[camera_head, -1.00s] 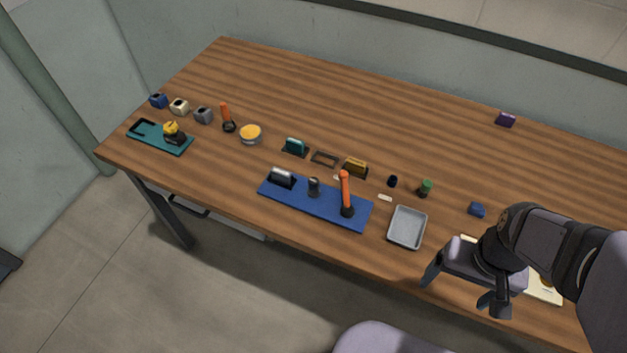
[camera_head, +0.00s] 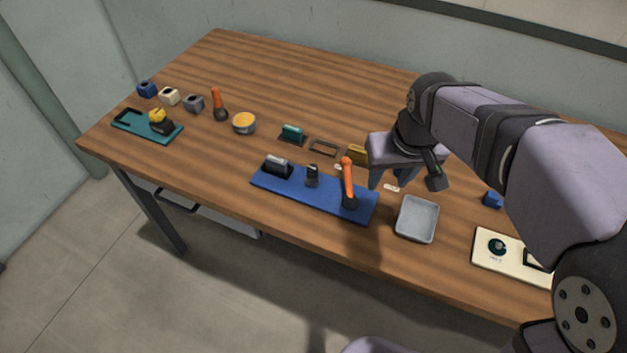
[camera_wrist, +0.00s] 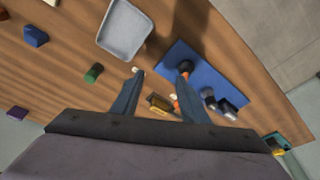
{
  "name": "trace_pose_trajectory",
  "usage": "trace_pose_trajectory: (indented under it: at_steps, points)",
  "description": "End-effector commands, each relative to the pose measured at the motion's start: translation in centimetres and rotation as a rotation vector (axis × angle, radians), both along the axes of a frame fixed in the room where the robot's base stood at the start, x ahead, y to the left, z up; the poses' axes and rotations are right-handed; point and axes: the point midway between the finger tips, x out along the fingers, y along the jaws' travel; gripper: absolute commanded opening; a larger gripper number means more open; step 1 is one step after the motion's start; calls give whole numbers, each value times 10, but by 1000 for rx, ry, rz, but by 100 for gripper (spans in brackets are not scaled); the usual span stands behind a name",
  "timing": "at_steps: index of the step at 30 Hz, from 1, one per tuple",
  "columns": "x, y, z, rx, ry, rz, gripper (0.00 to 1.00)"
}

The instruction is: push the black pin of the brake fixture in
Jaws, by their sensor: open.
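A blue board (camera_head: 300,194), which looks like the brake fixture, lies near the front edge of the table. On it stand a grey-topped black block (camera_head: 277,166), a short black post (camera_head: 312,175) that seems to be the pin, and an orange lever (camera_head: 348,180) on a black base. How far the pin stands out is too small to tell.
A grey tray (camera_head: 417,219) is right of the board, near my gripper. A teal piece (camera_head: 292,134), a dark frame (camera_head: 324,148) and a yellow piece (camera_head: 358,154) lie behind it. A teal board (camera_head: 140,127) is far left. A cream panel (camera_head: 490,262) lies front right.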

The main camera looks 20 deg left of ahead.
Motion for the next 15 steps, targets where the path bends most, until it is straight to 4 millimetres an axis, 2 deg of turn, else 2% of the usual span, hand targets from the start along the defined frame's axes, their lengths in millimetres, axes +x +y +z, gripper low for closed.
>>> trace_pose_trajectory:
  at_steps: [1, 3, 6, 10, 15]
  points:
    - [4, 32, -10, 14, -24, 61, 40]
    - [5, 66, -6, 33, -50, 124, 40]
    - [2, 106, 0, 55, -80, 196, 40]
    - [-4, 138, 7, 76, -102, 254, 40]
    - [-7, 151, 12, 85, -113, 278, 40]
